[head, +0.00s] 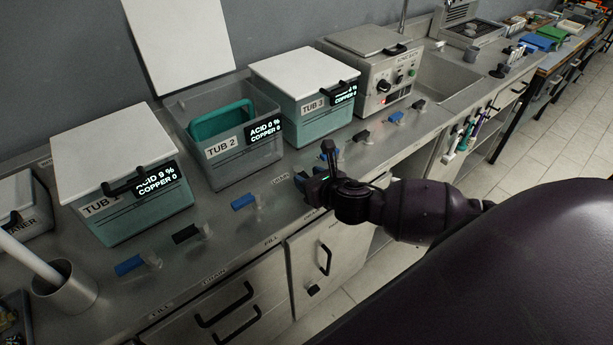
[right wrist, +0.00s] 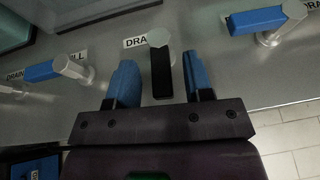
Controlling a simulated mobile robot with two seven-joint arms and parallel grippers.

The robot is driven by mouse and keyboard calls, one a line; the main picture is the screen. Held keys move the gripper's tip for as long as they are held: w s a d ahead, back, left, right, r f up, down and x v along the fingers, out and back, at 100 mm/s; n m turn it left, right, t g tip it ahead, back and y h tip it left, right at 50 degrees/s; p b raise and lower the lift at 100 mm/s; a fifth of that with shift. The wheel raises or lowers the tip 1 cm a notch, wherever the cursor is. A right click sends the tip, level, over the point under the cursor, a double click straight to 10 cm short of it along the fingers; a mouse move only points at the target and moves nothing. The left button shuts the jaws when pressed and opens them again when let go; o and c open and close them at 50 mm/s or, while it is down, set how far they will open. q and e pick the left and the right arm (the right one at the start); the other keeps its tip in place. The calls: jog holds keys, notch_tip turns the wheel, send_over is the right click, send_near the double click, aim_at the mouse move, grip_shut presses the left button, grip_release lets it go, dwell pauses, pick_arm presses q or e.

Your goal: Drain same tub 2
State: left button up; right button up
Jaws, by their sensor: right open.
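Tub 2 (head: 222,165) is a grey open bin on the counter, with its white lid (head: 180,45) raised behind it. Its display (head: 264,132) reads acid 0 % and copper 0. My right gripper (head: 308,183) is low over the counter in front of the tubs. In the right wrist view, its open blue fingers (right wrist: 156,82) straddle a black valve handle (right wrist: 162,76). A partly hidden label starting "DRA" is beside that valve. I cannot tell whether either finger touches the handle. My left gripper is not in view.
Tub 1 (head: 112,200) and tub 3 (head: 305,112) stand closed on either side. Blue handles flank the black one in the right wrist view, at left (right wrist: 42,70) and right (right wrist: 256,20). Drawers (head: 215,300) are below the counter edge.

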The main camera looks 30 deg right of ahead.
jog(key=shift+x, duration=0.8)
grip_shut()
